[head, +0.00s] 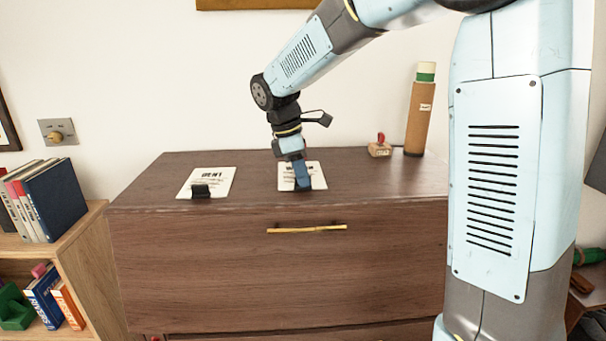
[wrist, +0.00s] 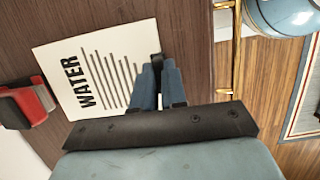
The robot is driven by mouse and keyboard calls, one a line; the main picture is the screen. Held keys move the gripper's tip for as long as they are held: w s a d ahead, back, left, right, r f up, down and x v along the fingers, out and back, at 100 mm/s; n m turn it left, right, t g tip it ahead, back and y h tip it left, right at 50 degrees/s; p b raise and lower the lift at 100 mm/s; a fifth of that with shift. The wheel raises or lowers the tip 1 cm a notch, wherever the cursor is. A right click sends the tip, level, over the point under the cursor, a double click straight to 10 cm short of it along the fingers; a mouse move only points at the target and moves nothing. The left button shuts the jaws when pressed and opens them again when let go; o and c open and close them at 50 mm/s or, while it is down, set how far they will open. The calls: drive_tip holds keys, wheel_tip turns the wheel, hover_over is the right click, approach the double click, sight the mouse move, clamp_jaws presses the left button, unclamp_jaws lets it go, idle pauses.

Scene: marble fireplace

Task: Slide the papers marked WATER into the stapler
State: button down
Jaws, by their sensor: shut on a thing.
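The papers marked WATER (wrist: 72,60) lie flat on the dark wooden dresser top. They also show in the head view (head: 318,174), partly covered by my gripper. My gripper (head: 302,184) points down at their front edge. In the wrist view its blue fingers (wrist: 157,75) are shut on a small black clip (wrist: 156,60) at that edge.
Another sheet (head: 208,180) with a black clip (head: 200,191) lies to the left. A red-handled stamp (head: 380,147) and a brown tube (head: 419,115) stand at the back right. A brass handle (head: 307,229) runs along the drawer front. The wall is behind the dresser.

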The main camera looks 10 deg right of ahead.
drive_tip(key=c, duration=1.1)
unclamp_jaws()
drive_tip(key=shift+r, duration=4)
